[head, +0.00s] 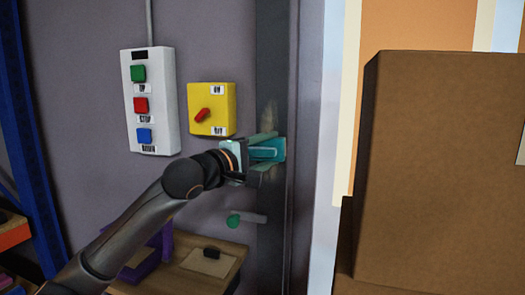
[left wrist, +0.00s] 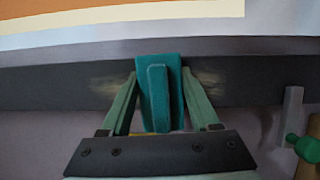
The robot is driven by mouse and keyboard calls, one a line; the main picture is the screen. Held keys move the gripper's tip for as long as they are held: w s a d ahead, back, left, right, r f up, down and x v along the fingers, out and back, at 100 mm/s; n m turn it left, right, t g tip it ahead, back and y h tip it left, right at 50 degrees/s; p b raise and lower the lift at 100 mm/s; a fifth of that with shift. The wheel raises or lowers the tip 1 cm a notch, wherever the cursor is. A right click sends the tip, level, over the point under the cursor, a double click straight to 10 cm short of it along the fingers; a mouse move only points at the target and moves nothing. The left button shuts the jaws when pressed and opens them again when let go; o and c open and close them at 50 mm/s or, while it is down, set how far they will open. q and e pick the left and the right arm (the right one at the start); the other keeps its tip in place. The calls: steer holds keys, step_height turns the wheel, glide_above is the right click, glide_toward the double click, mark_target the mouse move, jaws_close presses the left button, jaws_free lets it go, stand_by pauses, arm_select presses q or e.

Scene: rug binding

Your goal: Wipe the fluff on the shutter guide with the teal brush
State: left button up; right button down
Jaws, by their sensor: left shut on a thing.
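The teal brush (head: 272,151) is in my left gripper (head: 262,150), which is shut on it. The brush is at the shutter guide (head: 272,60), a dark upright rail on the wall; whether its bristles touch is hard to tell. In the left wrist view the brush (left wrist: 172,95) sits between the fingers of my left gripper (left wrist: 160,100), against the dark guide (left wrist: 40,88). Pale fluff (left wrist: 103,88) shows on the guide on both sides of the brush. In the head view, faint fluff (head: 269,110) shows just above the brush. My right gripper is not in view.
A white button box (head: 150,100) and a yellow switch box (head: 211,109) are on the wall left of the guide. A green-knobbed handle (head: 240,220) is below the gripper. Stacked brown boxes (head: 440,170) stand at the right. A wooden surface (head: 190,270) is below.

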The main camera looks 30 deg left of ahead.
mark_target(279, 140)
arm_select(q)
steer(key=shift+w+d, duration=0.2)
steer(key=shift+d, duration=0.5)
steer(key=shift+w+d, duration=0.15)
steer(key=shift+d, duration=0.5)
steer(key=shift+r+p, duration=0.8)
steer(key=shift+r, duration=0.45)
steer(key=shift+s+a+f+b, duration=0.15)
steer(key=shift+a+b, duration=0.15)
steer(key=shift+a, duration=0.2)
steer(key=shift+s+a+b, duration=0.2)
steer(key=shift+a, duration=0.55)
steer(key=shift+s+a+b, duration=0.15)
steer(key=shift+a+b, duration=0.05)
steer(key=shift+a, duration=0.55)
steer(key=shift+r+p, duration=0.95)
steer(key=shift+r, duration=0.35)
steer(key=shift+w+d, duration=0.25)
steer(key=shift+d, duration=0.75)
steer(key=shift+w+d, duration=0.2)
steer(key=shift+d, duration=0.8)
steer(key=shift+r+p, duration=0.95)
steer(key=shift+r, duration=0.2)
steer(key=shift+s+a+f+b, duration=0.15)
steer(key=shift+a+b, duration=0.25)
steer(key=shift+a, duration=0.65)
steer(key=shift+s+a, duration=0.25)
steer(key=shift+a, duration=0.75)
